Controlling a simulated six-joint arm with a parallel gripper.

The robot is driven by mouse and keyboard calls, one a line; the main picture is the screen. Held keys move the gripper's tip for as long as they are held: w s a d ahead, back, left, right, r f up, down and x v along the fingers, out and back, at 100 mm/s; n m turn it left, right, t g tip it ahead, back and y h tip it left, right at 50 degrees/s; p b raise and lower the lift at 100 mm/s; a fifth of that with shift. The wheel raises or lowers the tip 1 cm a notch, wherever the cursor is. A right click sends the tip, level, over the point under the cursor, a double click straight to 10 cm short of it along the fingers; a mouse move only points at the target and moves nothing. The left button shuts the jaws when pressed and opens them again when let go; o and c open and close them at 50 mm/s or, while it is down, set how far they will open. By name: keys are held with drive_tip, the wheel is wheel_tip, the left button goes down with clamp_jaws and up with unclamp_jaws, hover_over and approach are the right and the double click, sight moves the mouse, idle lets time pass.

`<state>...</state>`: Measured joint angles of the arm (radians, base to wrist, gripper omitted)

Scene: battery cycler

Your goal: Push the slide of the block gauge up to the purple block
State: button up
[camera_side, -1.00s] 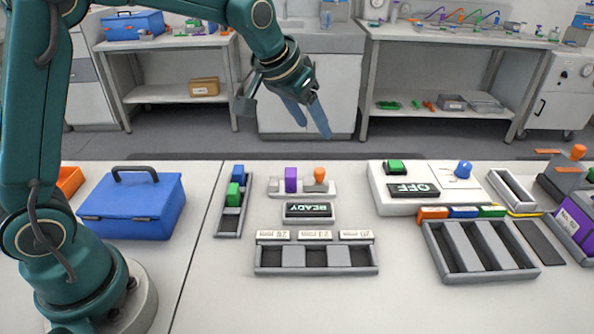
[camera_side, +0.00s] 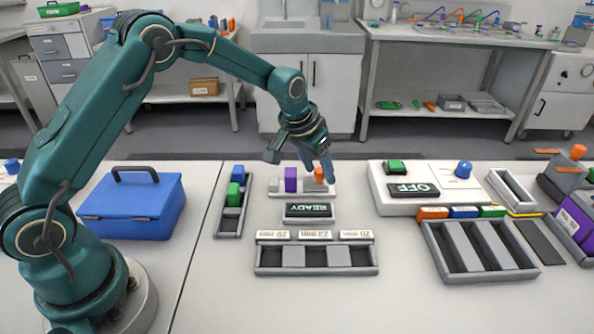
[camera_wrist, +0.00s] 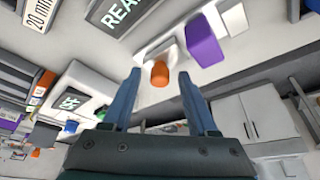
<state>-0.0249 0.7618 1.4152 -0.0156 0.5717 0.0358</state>
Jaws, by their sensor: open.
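The block gauge (camera_side: 275,189) is a light grey base in the middle of the table. The purple block (camera_side: 291,179) stands upright on it, left of the slide's orange knob (camera_side: 319,175), with a gap between them. In the wrist view the purple block (camera_wrist: 205,42) is right of the orange knob (camera_wrist: 159,73). My gripper (camera_side: 318,170) is open, fingers pointing down at the knob and partly hiding it. In the wrist view my gripper (camera_wrist: 160,75) has a fingertip on each side of the knob in the picture; contact cannot be told.
A READY display (camera_side: 309,211) and a grey three-slot tray (camera_side: 316,271) lie in front of the gauge. A narrow rack (camera_side: 228,223) with blue and green blocks is to the left. The white OFF unit (camera_side: 387,206) is to the right.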

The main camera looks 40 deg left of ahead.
clamp_jaws()
idle(1.4)
